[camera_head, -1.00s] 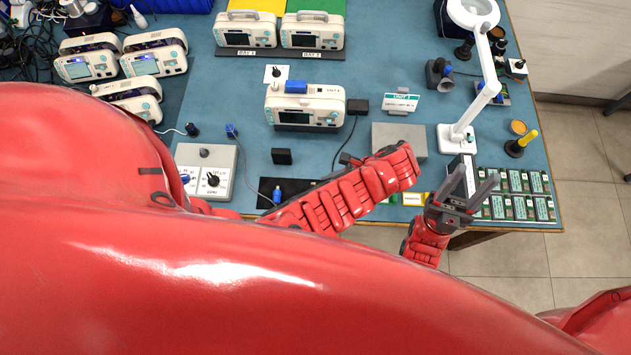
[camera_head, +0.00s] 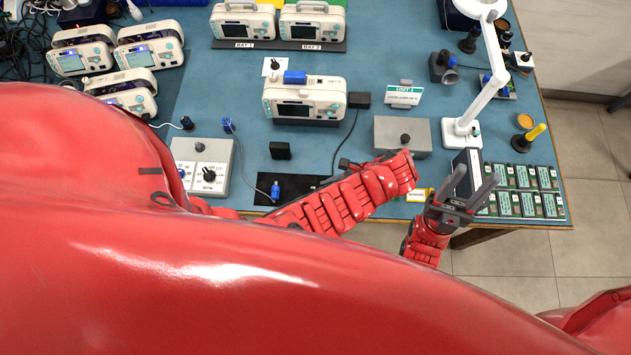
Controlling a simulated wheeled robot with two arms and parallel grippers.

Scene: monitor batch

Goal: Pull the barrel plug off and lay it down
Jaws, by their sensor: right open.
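A white monitor (camera_head: 304,98) with a blue block (camera_head: 295,77) on top stands mid-bench. A black box (camera_head: 359,100) sits right of it, with a dark cable (camera_head: 346,141) running down behind my red arm. I cannot tell where the barrel plug is; the cable's lower end is hidden. A blue-ended connector (camera_head: 276,190) lies on a black mat at the front edge. My left gripper cannot be made out.
A grey box with a black knob (camera_head: 405,139), a white lamp (camera_head: 462,133) and green boards (camera_head: 522,191) crowd the right front. A switch box (camera_head: 201,168) stands at left. More monitors (camera_head: 242,20) stand at the back. Clear blue bench lies left of the middle monitor.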

